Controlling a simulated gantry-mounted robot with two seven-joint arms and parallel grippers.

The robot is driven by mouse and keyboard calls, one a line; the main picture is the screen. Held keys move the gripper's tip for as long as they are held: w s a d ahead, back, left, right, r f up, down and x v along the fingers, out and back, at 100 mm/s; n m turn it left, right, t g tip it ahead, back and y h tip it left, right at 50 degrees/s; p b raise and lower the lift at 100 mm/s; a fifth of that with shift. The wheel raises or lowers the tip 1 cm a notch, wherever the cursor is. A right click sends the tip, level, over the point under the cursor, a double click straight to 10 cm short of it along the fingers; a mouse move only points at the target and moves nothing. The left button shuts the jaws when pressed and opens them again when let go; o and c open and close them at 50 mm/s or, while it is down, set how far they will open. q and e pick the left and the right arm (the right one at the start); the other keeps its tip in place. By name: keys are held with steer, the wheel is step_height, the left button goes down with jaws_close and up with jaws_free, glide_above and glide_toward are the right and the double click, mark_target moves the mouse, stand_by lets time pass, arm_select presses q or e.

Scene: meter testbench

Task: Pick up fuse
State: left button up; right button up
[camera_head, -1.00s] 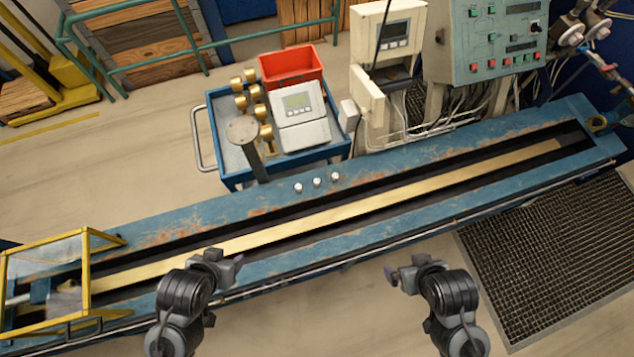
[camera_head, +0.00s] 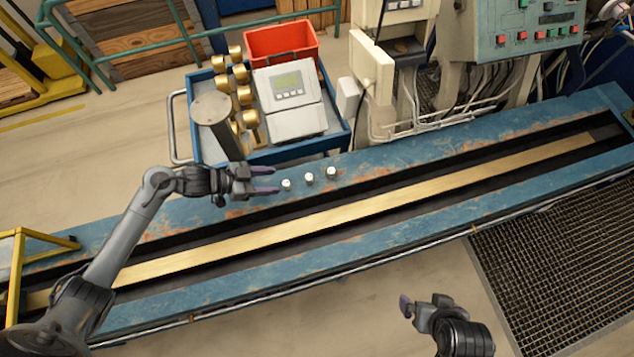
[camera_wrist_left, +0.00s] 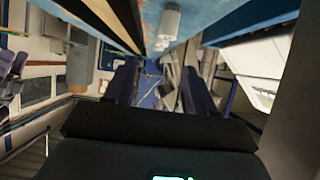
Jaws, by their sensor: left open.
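Three small white fuses stand in a row on the blue bench top: a left fuse (camera_head: 286,184), a middle fuse (camera_head: 309,179) and a right fuse (camera_head: 331,172). My left gripper (camera_head: 274,181) is open, its fingers pointing right, just left of the left fuse.
Behind the fuses stands a blue cart (camera_head: 340,138) with a grey meter (camera_head: 292,117), brass fittings and a red bin (camera_head: 281,42). A round-topped post (camera_head: 212,107) rises behind the left gripper. A brass-coloured strip (camera_head: 330,217) runs along the bench slot.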

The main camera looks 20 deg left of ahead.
mark_target(307, 177)
arm_select(q)
steer(key=shift+w, duration=0.45)
steer(key=x, duration=0.4)
steer(key=shift+w+d, duration=0.15)
steer(key=shift+w, duration=0.05)
steer(key=shift+x, duration=3.05)
steer(key=shift+s+d, duration=0.15)
steer(key=shift+r, duration=0.1)
jaws_close()
